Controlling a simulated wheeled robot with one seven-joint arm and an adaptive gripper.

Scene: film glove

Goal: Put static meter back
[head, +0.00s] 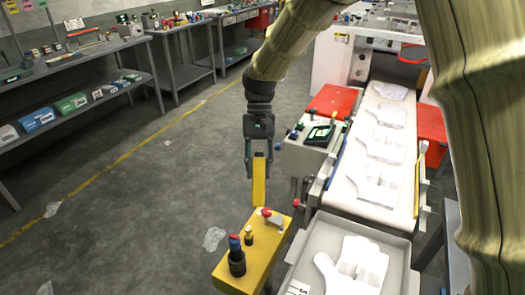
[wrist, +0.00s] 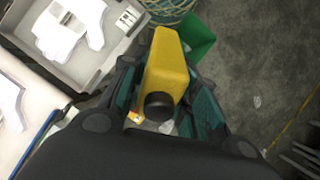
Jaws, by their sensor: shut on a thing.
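My gripper (head: 259,174) hangs fingers down and is shut on a slim yellow device, which looks like the static meter (head: 259,188). In the wrist view, the yellow meter (wrist: 167,62) lies between the dark fingers (wrist: 155,95), with a round black part facing the camera. The meter's front face is hidden.
A grey control box (head: 305,160) stands close right of my gripper, beside the conveyor (head: 350,190) with white glove shapes. A grey tray (head: 301,262) holds another glove shape. Shelving (head: 80,115) lines the left. The floor (head: 150,205) between is mostly clear.

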